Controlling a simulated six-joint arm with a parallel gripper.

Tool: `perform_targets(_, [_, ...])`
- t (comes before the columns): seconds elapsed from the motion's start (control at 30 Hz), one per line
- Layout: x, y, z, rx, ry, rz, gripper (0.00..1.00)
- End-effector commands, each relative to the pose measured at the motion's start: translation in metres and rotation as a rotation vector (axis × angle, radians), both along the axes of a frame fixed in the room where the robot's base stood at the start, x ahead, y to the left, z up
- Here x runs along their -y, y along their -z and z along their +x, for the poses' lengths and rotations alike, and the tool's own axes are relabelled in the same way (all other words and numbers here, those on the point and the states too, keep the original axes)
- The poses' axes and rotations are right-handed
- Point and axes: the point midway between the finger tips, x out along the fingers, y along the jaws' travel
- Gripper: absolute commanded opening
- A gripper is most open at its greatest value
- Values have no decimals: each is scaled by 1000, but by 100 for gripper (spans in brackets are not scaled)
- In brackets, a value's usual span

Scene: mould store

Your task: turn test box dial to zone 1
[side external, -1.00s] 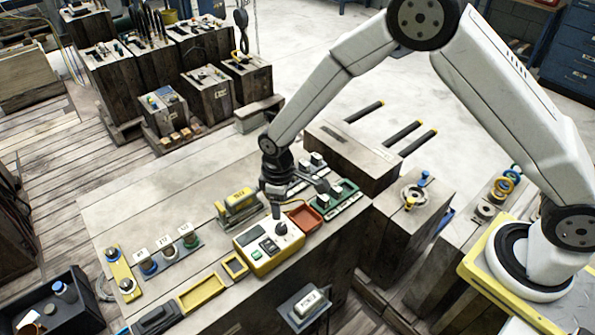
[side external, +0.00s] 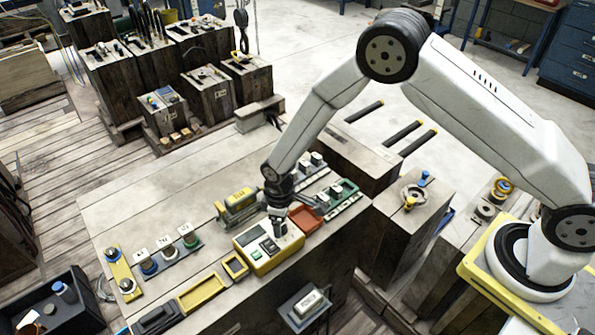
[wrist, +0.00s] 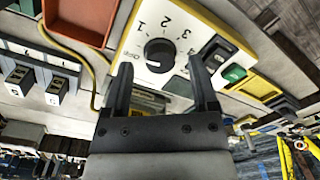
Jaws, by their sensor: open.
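The test box (side external: 262,262) is yellow with a white top and sits near the bench's front edge. In the wrist view its white face (wrist: 187,60) carries a round black dial (wrist: 159,53), the numbers 1 to 4 and lettering by the lower left that looks like OFF. A pale mark on the dial sits at its lower left, toward that lettering. My gripper (side external: 279,230) is over the dial end of the box and hides the dial in the side view. In the wrist view my gripper (wrist: 160,68) is open, with a finger on either side of the dial; I cannot tell the remaining height.
A red tray (side external: 306,219) and a green-based block (side external: 343,190) stand right of the box. A yellow-bodied device (side external: 240,200) is behind it. Yellow frames (side external: 202,294) lie to its left. A labelled block (side external: 306,303) sits on a lower stand in front.

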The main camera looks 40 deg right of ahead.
Motion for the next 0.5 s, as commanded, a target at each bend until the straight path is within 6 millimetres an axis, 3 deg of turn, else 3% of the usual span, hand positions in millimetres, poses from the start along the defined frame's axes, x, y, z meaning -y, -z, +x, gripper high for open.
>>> perform_targets(0.43, [0,7,0,0,0,0,76])
perform_targets(0.5, [0,7,0,0,0,0,53])
